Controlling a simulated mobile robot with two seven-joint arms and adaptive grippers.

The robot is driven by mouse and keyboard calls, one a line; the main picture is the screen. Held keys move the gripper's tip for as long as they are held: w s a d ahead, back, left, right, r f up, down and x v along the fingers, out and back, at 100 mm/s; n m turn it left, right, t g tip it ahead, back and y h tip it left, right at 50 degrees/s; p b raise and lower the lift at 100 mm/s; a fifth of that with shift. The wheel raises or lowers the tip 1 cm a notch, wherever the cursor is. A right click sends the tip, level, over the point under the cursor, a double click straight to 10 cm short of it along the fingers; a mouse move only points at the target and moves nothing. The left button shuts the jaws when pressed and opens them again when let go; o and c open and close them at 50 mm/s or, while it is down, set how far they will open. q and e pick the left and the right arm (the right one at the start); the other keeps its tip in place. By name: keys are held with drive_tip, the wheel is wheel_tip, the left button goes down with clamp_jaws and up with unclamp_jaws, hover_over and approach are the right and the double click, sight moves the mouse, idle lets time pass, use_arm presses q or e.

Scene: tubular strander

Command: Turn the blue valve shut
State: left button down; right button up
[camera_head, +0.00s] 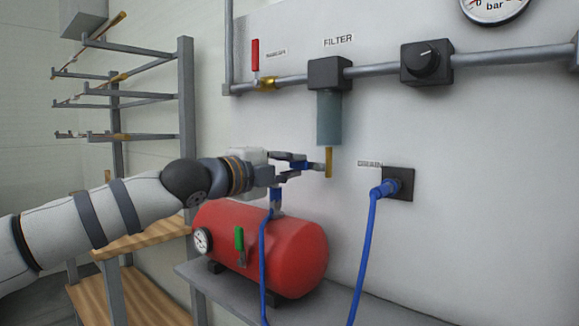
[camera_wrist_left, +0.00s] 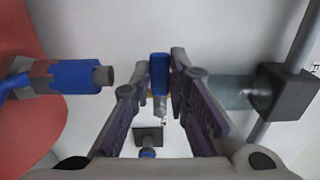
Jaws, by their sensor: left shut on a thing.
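The blue valve has a blue handle (camera_wrist_left: 160,68), which shows between my left fingertips in the left wrist view. In the head view a little of its blue (camera_head: 302,164) shows at the fingers. A brass drain stub (camera_head: 328,162) hangs under the grey filter bowl (camera_head: 329,118), right beside the fingertips. My left gripper (camera_head: 308,167) is shut on the blue handle, with a finger on each side in the left wrist view (camera_wrist_left: 163,68). The fingers hide part of the handle in the head view. My right gripper is not in view.
A red tank (camera_head: 290,250) with a blue hose fitting (camera_head: 276,198) stands below my left gripper. A black drain socket (camera_head: 400,183) with a blue plug and hose is on the wall to the right. A red-handled valve (camera_head: 255,55) is on the pipe above.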

use_arm(q)
drive_tip(key=shift+f, duration=0.1)
idle(0.4)
drive_tip(key=c, duration=1.5)
unclamp_jaws()
drive_tip(key=shift+c, duration=0.2)
drive_tip(key=v, duration=1.2)
